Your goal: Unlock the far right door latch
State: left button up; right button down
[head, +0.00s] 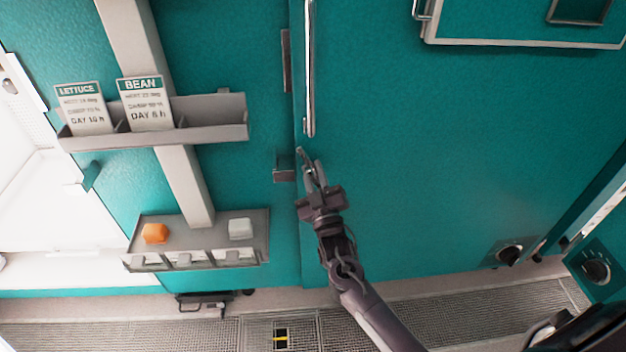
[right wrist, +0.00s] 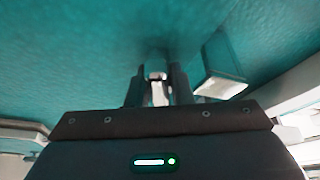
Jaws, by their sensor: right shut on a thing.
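The teal door (head: 430,150) on the right is closed against its frame, with a long vertical handle bar (head: 309,70) near its left edge. My right gripper (head: 309,168) is at the door's left edge, just below that bar. Its fingers are shut on a small pale metal latch (head: 299,152), which also shows between the fingers in the right wrist view (right wrist: 157,88). The fingers hide much of the latch, so I cannot tell how far it is turned. A small grey block (head: 284,175) sits on the frame left of the gripper. My left gripper is not in view.
A grey rack (head: 210,120) holds Lettuce and Bean cards on the left. Below it, a shelf (head: 255,225) carries an orange block (head: 155,233) and a white block (head: 241,229). An open white chamber (head: 50,210) is at far left. Dark knobs (head: 509,254) sit lower right.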

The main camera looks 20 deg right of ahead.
jog(key=shift+f+m+h, duration=0.15)
jog(key=shift+m+h, duration=0.25)
jog(key=shift+m, duration=0.3)
jog(key=shift+m+h+b, duration=0.6)
jog(key=shift+m, duration=0.6)
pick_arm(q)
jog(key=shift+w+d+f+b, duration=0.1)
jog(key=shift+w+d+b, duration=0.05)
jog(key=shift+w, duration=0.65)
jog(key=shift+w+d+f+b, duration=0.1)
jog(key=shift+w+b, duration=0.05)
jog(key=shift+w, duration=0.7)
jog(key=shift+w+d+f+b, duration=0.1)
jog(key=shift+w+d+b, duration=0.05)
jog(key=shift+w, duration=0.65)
pick_arm(e)
jog(key=shift+m+h, duration=1)
jog(key=shift+m, duration=0.8)
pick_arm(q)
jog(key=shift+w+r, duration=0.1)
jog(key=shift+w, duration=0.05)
pick_arm(e)
jog(key=shift+d, duration=0.1)
jog(key=c, duration=1.3)
grip_release()
